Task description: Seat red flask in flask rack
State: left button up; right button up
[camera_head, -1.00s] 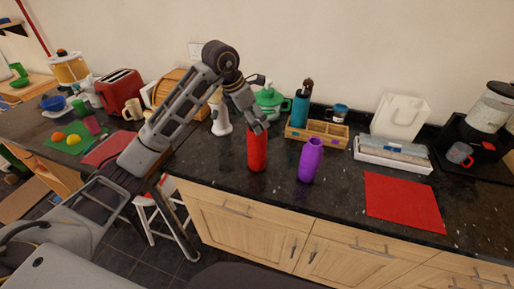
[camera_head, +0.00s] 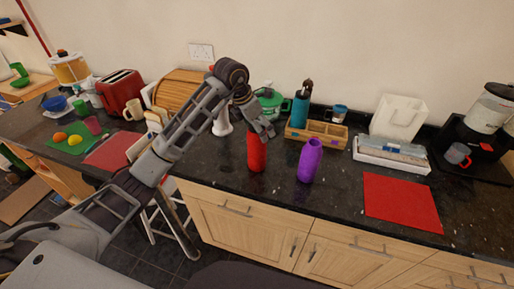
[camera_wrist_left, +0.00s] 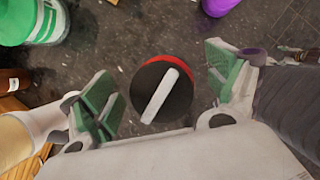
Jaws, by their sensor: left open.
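The red flask (camera_head: 257,153) stands upright on the dark counter near its front edge. In the left wrist view the flask's dark lid with a pale bar handle (camera_wrist_left: 161,93) lies between my open fingers. My left gripper (camera_head: 262,128) is open, pointing down just above the flask's top, with fingers apart from it. The wooden flask rack (camera_head: 318,136) stands behind and to the right. A teal flask (camera_head: 300,108) sits in its left compartment; the compartments to its right look empty. My right gripper is not in view.
A purple flask (camera_head: 309,161) stands right of the red one, in front of the rack. A green pot (camera_head: 270,100) and a white bottle (camera_head: 222,121) stand behind the gripper. A red mat (camera_head: 402,202) lies at the right, with a white tray (camera_head: 391,155) behind it.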

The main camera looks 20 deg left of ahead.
pick_arm(q)
jog(key=shift+x, duration=1)
jog(key=c, duration=1.8)
